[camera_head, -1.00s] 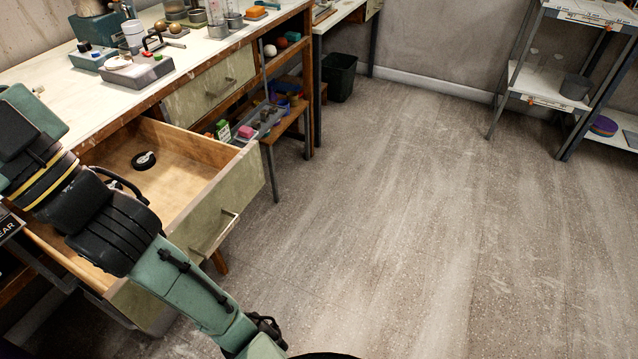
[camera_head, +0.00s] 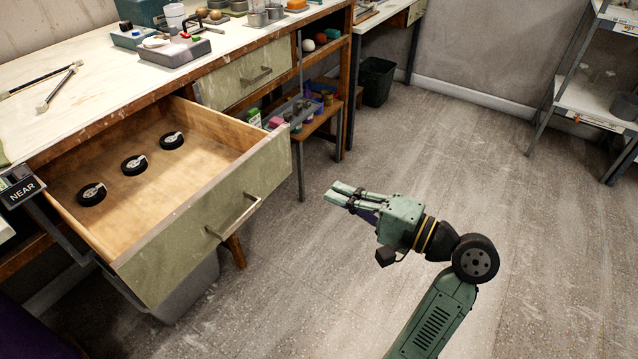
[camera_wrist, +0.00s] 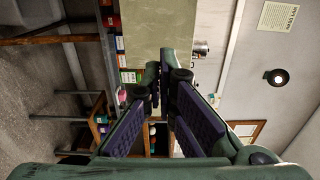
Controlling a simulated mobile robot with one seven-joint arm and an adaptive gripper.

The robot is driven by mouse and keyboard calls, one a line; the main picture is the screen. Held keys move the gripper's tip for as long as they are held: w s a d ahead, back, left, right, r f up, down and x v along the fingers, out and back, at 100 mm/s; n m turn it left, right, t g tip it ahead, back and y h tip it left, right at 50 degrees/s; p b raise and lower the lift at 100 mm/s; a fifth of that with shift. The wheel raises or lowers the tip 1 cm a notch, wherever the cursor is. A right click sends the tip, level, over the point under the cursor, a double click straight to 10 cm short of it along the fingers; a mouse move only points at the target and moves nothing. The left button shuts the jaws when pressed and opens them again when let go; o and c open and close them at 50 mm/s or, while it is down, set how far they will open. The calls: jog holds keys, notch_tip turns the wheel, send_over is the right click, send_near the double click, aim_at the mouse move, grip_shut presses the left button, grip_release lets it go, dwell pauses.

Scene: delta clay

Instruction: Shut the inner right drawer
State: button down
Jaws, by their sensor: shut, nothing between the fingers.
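A wide drawer with a pale green front (camera_head: 180,245) is pulled far out of the workbench. Its bar handle (camera_head: 233,215) faces the open floor, and several small black round items lie inside. A second green-fronted drawer (camera_head: 243,72), farther along the bench, is shut. My gripper (camera_head: 335,193) is shut and empty, to the right of the open drawer's front and apart from it, fingers pointing left toward the bench. In the wrist view, the fingers (camera_wrist: 166,75) meet in front of a pale green panel (camera_wrist: 145,35); I cannot tell which drawer that is.
The benchtop (camera_head: 60,110) carries tools and containers. A low wooden stool (camera_head: 315,125) and a dark bin (camera_head: 376,82) stand beyond the drawer. A grey bin (camera_head: 185,290) is under it. The floor (camera_head: 480,170) to the right is clear up to the shelf rack.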

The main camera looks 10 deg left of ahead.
aim_at(272, 165)
jog(key=p+x, duration=0.2)
jog(key=x, duration=1)
jog(key=shift+w+a, duration=0.1)
jog(key=shift+a, duration=0.25)
jog(key=shift+w+a, duration=0.15)
jog(key=shift+a, duration=0.3)
jog(key=p+x, duration=0.2)
jog(key=x, duration=2.8)
jog(key=shift+a+f, duration=0.15)
jog(key=shift+a, duration=0.05)
jog(key=shift+w+a, duration=0.3)
jog(key=shift+a, duration=0.4)
jog(key=shift+w+r, duration=0.1)
jog(key=shift+r, duration=0.15)
